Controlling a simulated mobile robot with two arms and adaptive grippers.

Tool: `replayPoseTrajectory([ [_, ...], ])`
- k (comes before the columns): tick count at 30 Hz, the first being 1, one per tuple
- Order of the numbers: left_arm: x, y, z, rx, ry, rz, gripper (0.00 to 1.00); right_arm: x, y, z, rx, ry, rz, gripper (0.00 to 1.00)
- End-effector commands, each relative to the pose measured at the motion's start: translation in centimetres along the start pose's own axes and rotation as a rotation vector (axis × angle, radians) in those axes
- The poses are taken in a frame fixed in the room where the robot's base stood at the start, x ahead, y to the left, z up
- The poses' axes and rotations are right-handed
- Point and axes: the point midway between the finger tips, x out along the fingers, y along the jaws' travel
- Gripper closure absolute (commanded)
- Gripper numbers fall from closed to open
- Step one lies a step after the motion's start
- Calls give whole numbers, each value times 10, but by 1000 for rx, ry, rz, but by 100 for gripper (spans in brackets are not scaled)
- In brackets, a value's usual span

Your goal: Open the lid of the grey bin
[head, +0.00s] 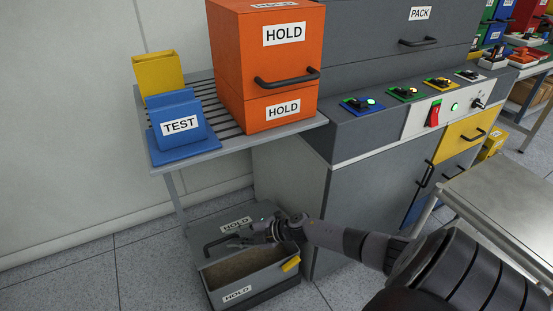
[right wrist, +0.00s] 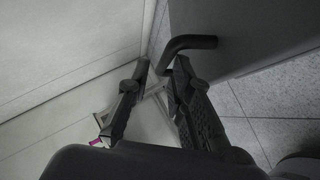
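The grey bin (head: 237,293) stands on the floor beside the grey machine, with HOLD labels on its lid and front. Its lid (head: 217,229) is raised at the back, and the brownish inside shows. A black bar handle (head: 208,246) is on the lid; it also shows in the right wrist view (right wrist: 190,42). My right gripper (head: 243,232) is at the lid, close to the handle. In the right wrist view its fingers (right wrist: 161,68) are apart, with the bent end of the handle at their tips. Whether they touch it is unclear. My left gripper is not in view.
An orange HOLD bin (head: 233,60) and a blue TEST bin (head: 178,145) stand on a slatted shelf (head: 240,141) above the grey bin. The grey machine (head: 370,165) is to the right. Free floor (head: 60,285) lies to the left.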

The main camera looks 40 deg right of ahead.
Motion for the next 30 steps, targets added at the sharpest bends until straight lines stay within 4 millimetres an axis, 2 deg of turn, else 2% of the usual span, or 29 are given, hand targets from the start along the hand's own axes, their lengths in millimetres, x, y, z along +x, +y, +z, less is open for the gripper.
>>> replayPoseTrajectory([
  [30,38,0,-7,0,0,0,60,-73,0,0,0,-1,-1,80],
])
